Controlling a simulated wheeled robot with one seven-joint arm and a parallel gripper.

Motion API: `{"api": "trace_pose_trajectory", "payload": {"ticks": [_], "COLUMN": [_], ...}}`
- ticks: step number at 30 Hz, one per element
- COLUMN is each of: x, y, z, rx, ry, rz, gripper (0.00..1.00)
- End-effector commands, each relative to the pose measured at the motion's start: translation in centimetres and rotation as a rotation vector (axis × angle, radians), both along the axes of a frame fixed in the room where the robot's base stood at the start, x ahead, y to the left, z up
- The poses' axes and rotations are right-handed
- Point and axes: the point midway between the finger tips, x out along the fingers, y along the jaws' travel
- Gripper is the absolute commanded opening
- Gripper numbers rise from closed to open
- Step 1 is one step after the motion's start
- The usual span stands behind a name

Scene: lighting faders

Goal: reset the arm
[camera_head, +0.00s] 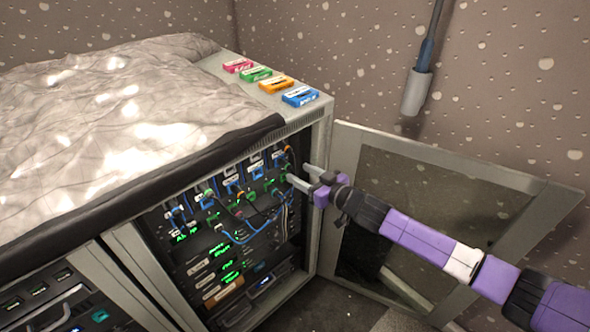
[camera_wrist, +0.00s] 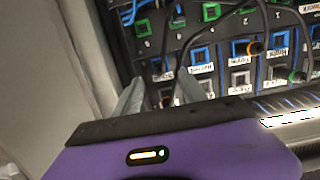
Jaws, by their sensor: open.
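My gripper (camera_head: 303,177) is open at the right side of the open rack cabinet (camera_head: 318,150), close to the panel of coloured sockets and cables. In the wrist view my gripper (camera_wrist: 165,92) has its two grey fingers apart, with a dark cable and part of the panel showing between and behind them. I cannot tell whether a finger touches the cable. My purple and black arm reaches in from the lower right of the head view.
The cabinet's glazed door (camera_head: 440,205) stands open to the right, behind my arm. Blue cables (camera_head: 240,240) hang across the panel. Pink, green, orange and blue labelled blocks (camera_head: 300,97) lie on top, beside a crumpled pale sheet (camera_head: 110,110). A grey cylinder (camera_head: 417,93) hangs by the wall.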

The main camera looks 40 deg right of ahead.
Motion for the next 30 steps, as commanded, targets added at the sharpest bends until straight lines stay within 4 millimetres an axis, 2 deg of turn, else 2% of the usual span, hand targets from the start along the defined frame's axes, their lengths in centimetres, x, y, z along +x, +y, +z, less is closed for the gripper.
{"api": "trace_pose_trajectory", "payload": {"ticks": [3,7,20,22,26,30], "x": [-1.2,-1.9,-2.1,-1.9,-2.2,-5.5], "y": [-0.1,-0.1,0.1,1.3,6.0,10.4], "z": [0.3,0.4,0.5,1.5,2.4,3.1], "rx": [-0.001,-0.001,-0.044,-0.095,-0.169,-0.274], "ry": [-0.001,-0.001,-0.005,-0.030,-0.062,-0.085], "rz": [-0.002,-0.001,0.013,0.046,0.150,0.270], "gripper": [0.49,0.49,0.49,0.49,0.49,0.49]}}
